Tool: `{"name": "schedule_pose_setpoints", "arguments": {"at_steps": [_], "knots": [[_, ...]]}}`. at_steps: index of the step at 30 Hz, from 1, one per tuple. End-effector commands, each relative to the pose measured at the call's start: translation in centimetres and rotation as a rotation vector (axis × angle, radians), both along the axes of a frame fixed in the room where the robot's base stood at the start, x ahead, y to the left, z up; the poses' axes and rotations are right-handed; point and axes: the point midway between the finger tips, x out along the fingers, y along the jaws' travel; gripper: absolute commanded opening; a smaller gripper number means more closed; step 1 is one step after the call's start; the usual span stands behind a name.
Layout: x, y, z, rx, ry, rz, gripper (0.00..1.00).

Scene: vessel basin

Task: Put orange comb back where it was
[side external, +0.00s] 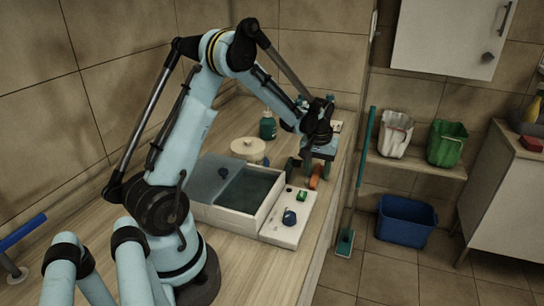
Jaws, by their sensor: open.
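The orange comb (316,177) is a small orange shape at the right end of the counter, behind the white panel beside the basin. My gripper (317,172) is above and around it, pointing down, with its jaws open. The comb shows between or just in front of the fingers; I cannot tell whether they touch it. My gripper and wrist hide part of the comb and the surface around it.
An open basin (284,215) with a grey lid sits left of a white panel (301,222) with a blue knob and a green piece. A round cream container (247,149) and a teal bottle (268,126) stand behind. The counter's right edge is close to my gripper.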

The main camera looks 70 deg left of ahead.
Motion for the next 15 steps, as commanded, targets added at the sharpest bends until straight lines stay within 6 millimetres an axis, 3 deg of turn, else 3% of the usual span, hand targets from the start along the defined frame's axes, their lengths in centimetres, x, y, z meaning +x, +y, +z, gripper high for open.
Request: {"name": "schedule_pose_setpoints", "arguments": {"at_steps": [8,15], "knots": [[-0.1,-0.1,1.4,0.000,0.000,0.000,0.48],[-0.5,-0.5,6.0,0.000,0.000,0.000,0.48]]}}
